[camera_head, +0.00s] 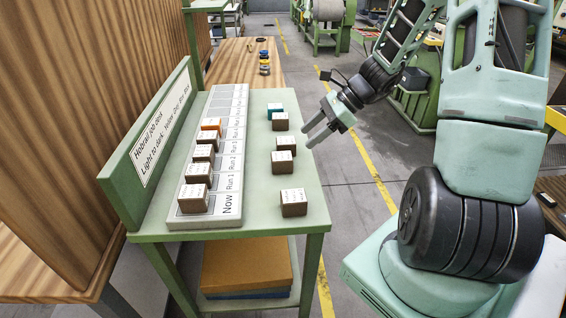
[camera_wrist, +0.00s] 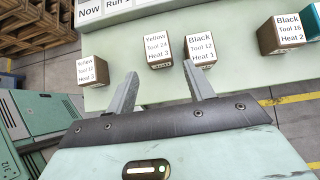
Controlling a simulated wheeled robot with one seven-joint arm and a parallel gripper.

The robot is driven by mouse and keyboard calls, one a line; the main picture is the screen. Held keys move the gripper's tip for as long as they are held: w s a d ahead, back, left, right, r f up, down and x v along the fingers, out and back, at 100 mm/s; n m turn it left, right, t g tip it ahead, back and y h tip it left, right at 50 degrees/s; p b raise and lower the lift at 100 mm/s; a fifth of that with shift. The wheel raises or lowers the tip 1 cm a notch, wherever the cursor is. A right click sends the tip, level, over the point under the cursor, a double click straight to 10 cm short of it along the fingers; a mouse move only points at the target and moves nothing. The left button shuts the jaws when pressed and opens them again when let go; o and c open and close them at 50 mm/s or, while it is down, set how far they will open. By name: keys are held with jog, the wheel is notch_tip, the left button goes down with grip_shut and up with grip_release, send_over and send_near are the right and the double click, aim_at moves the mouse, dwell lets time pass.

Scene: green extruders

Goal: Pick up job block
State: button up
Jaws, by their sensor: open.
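My gripper (camera_head: 308,136) is open and empty beside the right edge of the green table. In the wrist view my gripper's fingers (camera_wrist: 161,64) point at loose job blocks. Left to right there are a "Yellow Tool 12 Heat 3" block (camera_wrist: 86,72), a "Yellow Tool 24 Heat 2" block (camera_wrist: 158,49), a "Black Tool 12 Heat 1" block (camera_wrist: 201,49), a "Black Tool 16 Heat 2" block (camera_wrist: 279,36) and a teal block (camera_wrist: 313,24). In the head view brown blocks stand near the right edge, from the nearest one (camera_head: 294,203) back to the teal one (camera_head: 275,107).
A pale rack (camera_head: 229,205) marked "Now" and "Run" holds several blocks in its front part, one of them orange (camera_head: 211,124); its far part is empty. A green sign board (camera_head: 150,150) stands along the left. Below is a shelf with an orange box (camera_head: 245,268).

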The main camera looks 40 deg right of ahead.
aim_at(282, 156)
jog(key=x, duration=0.6)
jog(key=shift+w+a+f, duration=0.1)
jog(key=shift+a+f, duration=0.15)
jog(key=shift+a+r+p+x, duration=0.1)
jog(key=shift+a+p+x, duration=0.1)
jog(key=shift+x, duration=1.2)
jog(key=shift+a+r+p+x, duration=0.1)
jog(key=shift+p+x, duration=0.05)
jog(key=shift+x, duration=1.25)
jog(key=c, duration=0.8)
